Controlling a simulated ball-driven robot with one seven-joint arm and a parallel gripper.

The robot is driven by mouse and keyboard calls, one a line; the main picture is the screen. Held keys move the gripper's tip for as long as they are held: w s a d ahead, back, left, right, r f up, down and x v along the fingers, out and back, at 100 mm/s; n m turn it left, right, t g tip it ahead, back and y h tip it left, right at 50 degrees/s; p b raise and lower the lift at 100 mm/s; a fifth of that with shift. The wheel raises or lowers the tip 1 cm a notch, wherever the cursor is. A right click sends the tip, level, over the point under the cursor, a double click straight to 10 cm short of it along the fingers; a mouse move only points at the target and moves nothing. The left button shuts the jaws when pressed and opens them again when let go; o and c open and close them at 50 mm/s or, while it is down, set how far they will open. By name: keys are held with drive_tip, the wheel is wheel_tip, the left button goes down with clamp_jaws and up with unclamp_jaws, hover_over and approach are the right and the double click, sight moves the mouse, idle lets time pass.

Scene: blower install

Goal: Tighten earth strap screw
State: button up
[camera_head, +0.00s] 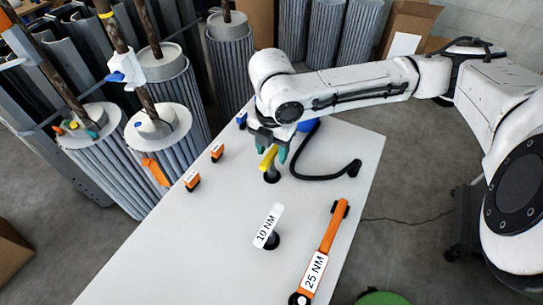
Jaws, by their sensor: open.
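My gripper (274,149) hangs over the far part of the white table (222,225), its teal fingertips pointing down and open. A yellow-handled tool (268,158) in a black base (271,176) stands right at the fingertips. The fingers seem to be on either side of its top, but I cannot tell whether they touch it.
A curved black hose (318,178) lies right of the gripper, by a blue object (307,125). Grey finned cylinders (168,85) stand left and behind. The table's left front is clear.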

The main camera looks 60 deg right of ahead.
drive_tip(key=shift+w+f, duration=0.1)
drive_tip(key=shift+f, duration=1.7)
drive_tip(key=shift+d, duration=0.1)
clamp_jaws()
